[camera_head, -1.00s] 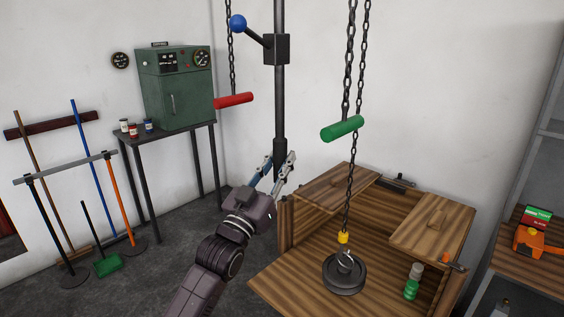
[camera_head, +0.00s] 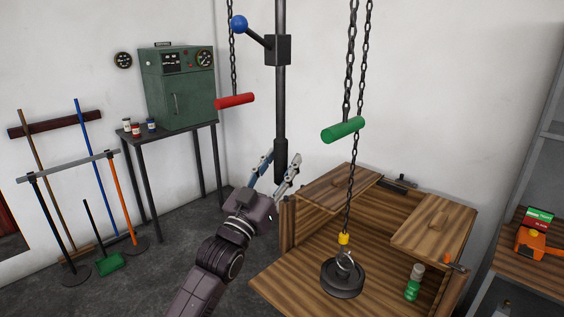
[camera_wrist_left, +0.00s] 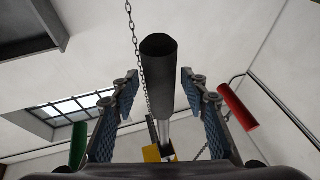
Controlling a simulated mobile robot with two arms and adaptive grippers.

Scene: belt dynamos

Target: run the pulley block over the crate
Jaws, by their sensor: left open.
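A wooden crate (camera_head: 300,270) stands open on the right, with raised flap-like boards. A dark round weight with a ring (camera_head: 343,279) is in the crate's front part, below a yellow hook end (camera_head: 344,239) on a chain. I cannot tell whether it rests on the wood. A dark pole (camera_head: 281,100) hangs left of the crate. My left gripper (camera_head: 279,170) is open at its lower end. In the left wrist view the pole's end (camera_wrist_left: 159,47) is between the spread fingers. A yellow block (camera_wrist_left: 155,153) shows high up, partly hidden. My right gripper is not in view.
A red handle (camera_head: 234,101) and a green handle (camera_head: 343,130) hang on chains. A blue-knobbed lever (camera_head: 239,24) juts from the pole. A green bottle (camera_head: 413,284) stands in the crate. A table (camera_head: 175,137) with a green cabinet (camera_head: 178,88) is left. Floor between is clear.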

